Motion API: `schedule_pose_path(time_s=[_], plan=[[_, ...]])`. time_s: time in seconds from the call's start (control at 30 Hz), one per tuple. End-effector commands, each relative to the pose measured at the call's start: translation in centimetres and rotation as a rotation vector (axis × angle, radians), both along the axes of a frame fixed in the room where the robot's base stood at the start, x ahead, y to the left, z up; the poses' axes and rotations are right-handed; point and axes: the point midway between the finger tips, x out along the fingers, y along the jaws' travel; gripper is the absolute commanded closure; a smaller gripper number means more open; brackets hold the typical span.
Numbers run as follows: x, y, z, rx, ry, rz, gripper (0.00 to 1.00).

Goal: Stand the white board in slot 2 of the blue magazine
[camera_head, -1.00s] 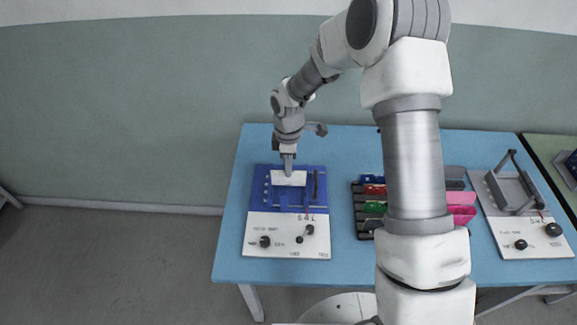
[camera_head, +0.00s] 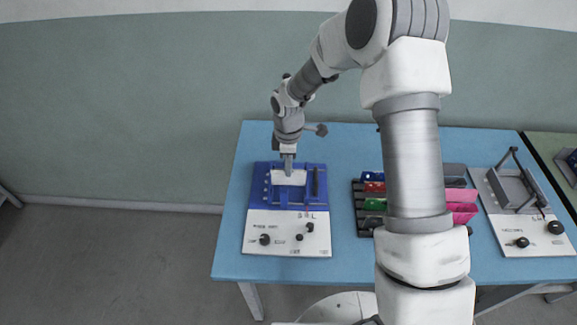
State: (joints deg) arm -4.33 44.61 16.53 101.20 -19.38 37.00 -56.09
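The white board (camera_head: 297,178) stands in the blue magazine (camera_head: 258,190), toward its back, with its upper part showing above the blue frame. My gripper (camera_head: 288,171) is directly over the board and reaches down to its top edge. Its fingers overlap the board and look closed around it, though the fingertips are small. The slot numbers cannot be read, so I cannot tell which slot the board is in or how deep it sits.
A white panel with black knobs (camera_head: 265,239) adjoins the magazine's front. A dark rack with coloured boards (camera_head: 367,211) and pink pieces (camera_head: 461,205) lie to the right, partly behind my arm. A grey fixture (camera_head: 513,190) stands farther right. The blue table (camera_head: 340,150) is clear behind the rack.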

Motion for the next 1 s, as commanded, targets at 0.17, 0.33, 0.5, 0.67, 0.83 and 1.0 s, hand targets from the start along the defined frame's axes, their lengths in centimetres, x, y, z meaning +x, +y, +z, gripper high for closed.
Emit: schedule_pose_path(time_s=[0.17,0.33,0.5,0.67,0.83,1.0], plan=[[0.0,0.0,-0.6,0.0,0.0,0.0,1.0],[0.0,0.0,-1.0,0.0,0.0,0.0,1.0],[0.0,0.0,-1.4,0.0,0.0,0.0,1.0],[0.0,0.0,-1.5,0.0,0.0,0.0,1.0],[0.0,0.0,-1.5,0.0,0.0,0.0,1.0],[0.0,0.0,-1.5,0.0,0.0,0.0,0.89]])
